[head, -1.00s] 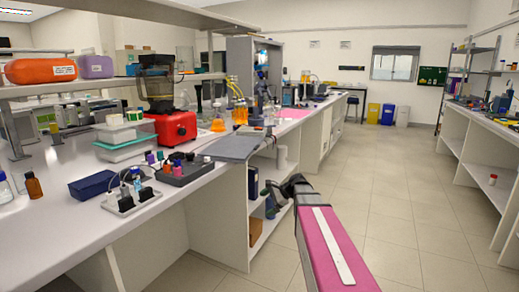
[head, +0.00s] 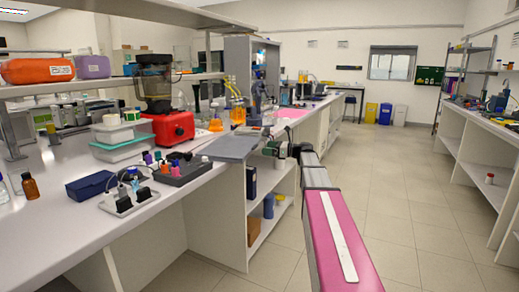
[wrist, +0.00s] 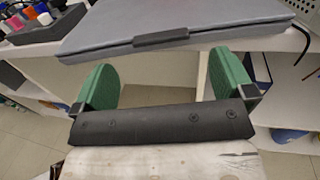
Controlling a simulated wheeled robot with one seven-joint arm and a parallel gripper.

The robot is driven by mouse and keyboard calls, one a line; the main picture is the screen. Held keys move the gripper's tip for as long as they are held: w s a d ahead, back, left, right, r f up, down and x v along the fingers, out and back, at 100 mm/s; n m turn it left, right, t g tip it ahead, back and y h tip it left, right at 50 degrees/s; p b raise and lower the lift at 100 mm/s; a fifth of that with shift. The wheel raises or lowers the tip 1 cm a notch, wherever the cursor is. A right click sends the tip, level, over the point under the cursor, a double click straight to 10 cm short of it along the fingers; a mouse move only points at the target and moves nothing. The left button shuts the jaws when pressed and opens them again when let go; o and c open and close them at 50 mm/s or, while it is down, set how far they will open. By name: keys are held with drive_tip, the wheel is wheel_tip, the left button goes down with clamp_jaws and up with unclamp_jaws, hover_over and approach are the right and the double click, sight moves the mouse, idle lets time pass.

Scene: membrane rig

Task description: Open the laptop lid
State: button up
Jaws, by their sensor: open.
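The grey laptop (head: 230,147) lies flat and closed at the edge of the left bench in the head view. In the wrist view the laptop (wrist: 185,20) fills the top, with a dark strip (wrist: 161,39) at the middle of its front edge. My gripper (head: 273,149) is beside the laptop's aisle-side edge in the head view. In the wrist view its two green fingers (wrist: 165,70) are wide apart with nothing between them. They point toward the laptop's front edge, with the strip between their lines. I cannot tell whether either finger touches it.
A dark block with coloured-cap vials (head: 178,168) stands left of the laptop, near a red blender (head: 172,127). A cable (wrist: 303,40) hangs at the right in the wrist view. Open shelves (head: 268,212) lie under the bench. The aisle floor (head: 410,200) is clear.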

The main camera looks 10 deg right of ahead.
drive_tip(key=shift+x, duration=2.45)
drive_tip(key=c, duration=1.2)
